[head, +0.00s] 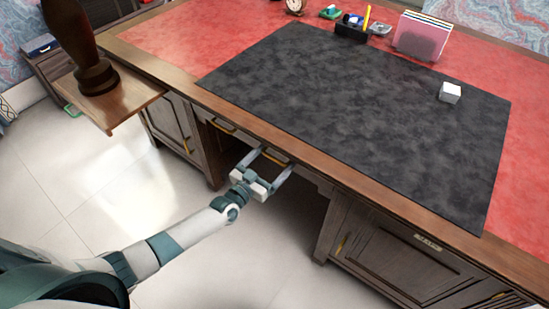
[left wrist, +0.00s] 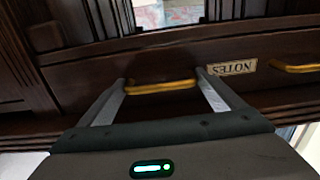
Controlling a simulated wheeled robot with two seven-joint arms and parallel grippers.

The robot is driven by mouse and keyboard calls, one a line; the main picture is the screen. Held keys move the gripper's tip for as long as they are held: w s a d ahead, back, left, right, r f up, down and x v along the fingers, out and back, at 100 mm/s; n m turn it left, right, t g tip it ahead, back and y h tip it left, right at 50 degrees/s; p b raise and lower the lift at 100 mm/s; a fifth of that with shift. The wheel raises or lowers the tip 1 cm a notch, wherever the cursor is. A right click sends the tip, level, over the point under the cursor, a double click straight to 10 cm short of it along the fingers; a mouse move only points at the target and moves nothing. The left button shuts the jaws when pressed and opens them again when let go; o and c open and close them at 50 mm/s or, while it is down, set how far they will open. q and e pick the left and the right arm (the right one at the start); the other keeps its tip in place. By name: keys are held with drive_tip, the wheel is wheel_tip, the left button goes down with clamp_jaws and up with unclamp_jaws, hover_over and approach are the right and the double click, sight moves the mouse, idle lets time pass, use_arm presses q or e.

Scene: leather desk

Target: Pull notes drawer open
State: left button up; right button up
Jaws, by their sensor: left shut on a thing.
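My left gripper (head: 268,163) is at the front of the desk, under its edge. In the left wrist view its two fingers (left wrist: 160,98) stand at the two ends of a yellow drawer handle (left wrist: 160,87) and are shut on it. The handle also shows in the head view (head: 274,158). A plate reading NOTES (left wrist: 232,68), upside down in the left wrist view, sits just right of the gripped handle on the dark wood front. I cannot tell whether this drawer stands out from the desk. My right gripper is not in view.
Another yellow handle (left wrist: 295,68) lies beyond the plate; a handle left of my gripper shows in the head view (head: 224,126). Cabinets (head: 385,250) flank the knee space. The pale floor (head: 90,190) is clear.

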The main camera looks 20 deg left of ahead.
use_arm(q)
drive_tip(key=p+v, duration=0.6)
drive_tip(key=v, duration=2.6)
drive_tip(key=shift+s+p, duration=0.3)
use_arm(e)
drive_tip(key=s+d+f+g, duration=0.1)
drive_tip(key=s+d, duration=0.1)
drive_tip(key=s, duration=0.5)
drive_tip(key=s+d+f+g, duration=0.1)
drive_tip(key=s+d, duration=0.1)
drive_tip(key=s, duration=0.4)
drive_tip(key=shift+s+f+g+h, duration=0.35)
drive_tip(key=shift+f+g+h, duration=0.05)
use_arm(q)
drive_tip(key=shift+r, duration=0.15)
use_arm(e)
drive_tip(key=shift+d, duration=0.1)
use_arm(q)
drive_tip(key=o, duration=1.3)
drive_tip(key=shift+a, duration=0.1)
